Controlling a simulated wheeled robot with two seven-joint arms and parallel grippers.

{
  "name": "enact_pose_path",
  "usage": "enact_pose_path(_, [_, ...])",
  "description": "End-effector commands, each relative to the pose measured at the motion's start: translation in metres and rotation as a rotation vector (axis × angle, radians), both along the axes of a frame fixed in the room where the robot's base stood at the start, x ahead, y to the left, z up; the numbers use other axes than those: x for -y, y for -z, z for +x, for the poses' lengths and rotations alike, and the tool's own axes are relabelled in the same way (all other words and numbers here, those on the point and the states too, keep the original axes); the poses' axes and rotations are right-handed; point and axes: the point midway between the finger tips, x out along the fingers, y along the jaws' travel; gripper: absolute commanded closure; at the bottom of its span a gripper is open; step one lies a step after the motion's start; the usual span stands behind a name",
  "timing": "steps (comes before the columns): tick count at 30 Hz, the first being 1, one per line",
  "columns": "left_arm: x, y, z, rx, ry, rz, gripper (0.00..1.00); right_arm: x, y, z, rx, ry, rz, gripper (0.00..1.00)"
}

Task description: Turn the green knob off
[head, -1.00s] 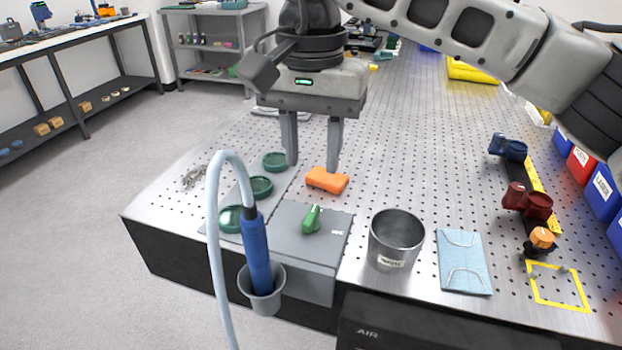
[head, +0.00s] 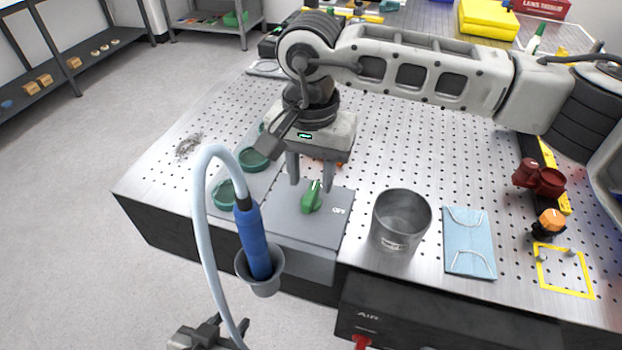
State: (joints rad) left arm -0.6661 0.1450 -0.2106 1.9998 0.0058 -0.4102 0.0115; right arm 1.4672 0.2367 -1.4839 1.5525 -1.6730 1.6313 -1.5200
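The green knob (head: 311,198) sits on a grey panel (head: 290,235) at the table's front edge. Its handle points away from me, leaning slightly right, and the OFF marking is to its right. My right gripper (head: 311,187), on the arm from the right, points down at the knob. Its fingers are apart, one on each side of the knob's far part; I cannot tell whether they touch it. Part of my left gripper (head: 205,335) shows low at the bottom left, below the table; its fingers cannot be made out clearly.
A blue-handled tool (head: 255,240) with a pale hose stands in a grey cup (head: 262,285) left of the panel. A metal bin (head: 402,220) stands close right of the panel. Green round dishes (head: 223,195) lie to the left. A blue cloth (head: 468,245) lies further right.

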Motion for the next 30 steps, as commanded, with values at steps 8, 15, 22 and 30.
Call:
enact_pose_path(8, [-0.002, -0.005, 0.007, 0.014, -0.006, 0.002, 0.64, 0.0, 0.029, 0.0, 0.0, 0.001, -0.001, 0.64])
enact_pose_path(15, [-0.002, -0.005, 0.007, 0.014, -0.008, 0.001, 0.64, 0.0, 0.032, 0.0, 0.0, 0.001, 0.0, 0.64])
enact_pose_path(22, [-0.002, -0.004, 0.006, 0.01, -0.009, 0.001, 0.64, 0.0, 0.031, 0.0, 0.0, 0.001, 0.0, 1.0])
enact_pose_path(30, [-0.002, -0.001, 0.004, 0.005, -0.008, 0.001, 0.64, 0.0, 0.032, 0.0, 0.0, 0.011, 0.0, 1.0])
